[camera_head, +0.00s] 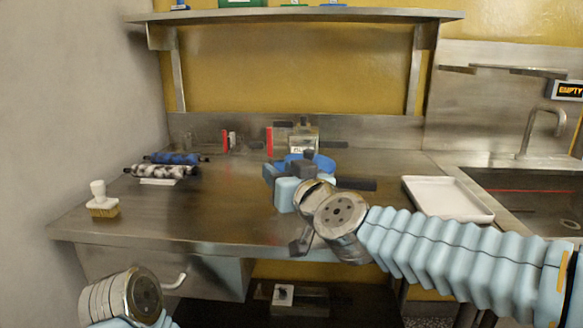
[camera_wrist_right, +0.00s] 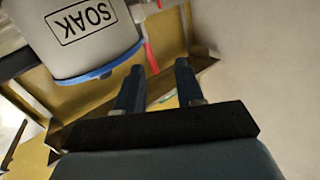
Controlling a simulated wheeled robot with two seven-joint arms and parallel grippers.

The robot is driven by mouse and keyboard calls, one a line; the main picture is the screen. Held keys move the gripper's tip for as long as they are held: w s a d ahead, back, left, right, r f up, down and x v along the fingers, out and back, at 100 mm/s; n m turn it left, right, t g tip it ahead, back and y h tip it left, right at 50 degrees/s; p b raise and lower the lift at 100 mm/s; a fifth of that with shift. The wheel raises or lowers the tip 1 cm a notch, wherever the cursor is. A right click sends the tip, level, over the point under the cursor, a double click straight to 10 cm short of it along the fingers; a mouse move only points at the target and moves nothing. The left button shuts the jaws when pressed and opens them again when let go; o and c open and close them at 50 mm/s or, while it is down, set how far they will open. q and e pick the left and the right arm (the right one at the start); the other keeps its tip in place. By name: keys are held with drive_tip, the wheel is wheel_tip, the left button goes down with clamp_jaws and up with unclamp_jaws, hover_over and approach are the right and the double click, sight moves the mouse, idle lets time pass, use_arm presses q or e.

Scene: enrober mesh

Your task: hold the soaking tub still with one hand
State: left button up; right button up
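The soaking tub (camera_wrist_right: 95,40) is a pale grey-white vessel with a black-framed SOAK label and a blue rim. It appears upside down at the upper left of the right wrist view. In the head view, a blue curved part (camera_head: 325,162), probably its rim, shows behind my right gripper (camera_head: 290,172); the rest is hidden. In the wrist view, my right gripper (camera_wrist_right: 160,72) is open, with an empty gap between its dark fingers. The tub is beside the left finger, not between the fingers; whether they touch is unclear. My left gripper is out of view.
A steel counter (camera_head: 220,210) holds a white tray (camera_head: 447,198) at right, blue and mottled rollers (camera_head: 165,170) and a brush (camera_head: 103,203) at left. A labelled container (camera_head: 303,136) stands behind my right gripper. A shelf (camera_head: 300,15) hangs above; the front-left counter is clear.

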sight(271, 149)
drive_tip(key=shift+n, duration=0.3)
drive_tip(key=x, duration=0.4)
drive_tip(key=d+x, duration=0.1)
drive_tip(key=x, duration=0.3)
drive_tip(key=w+d+r+x, duration=0.1)
drive_tip(key=x, duration=0.3)
drive_tip(key=shift+w+r, duration=0.1)
clamp_jaws()
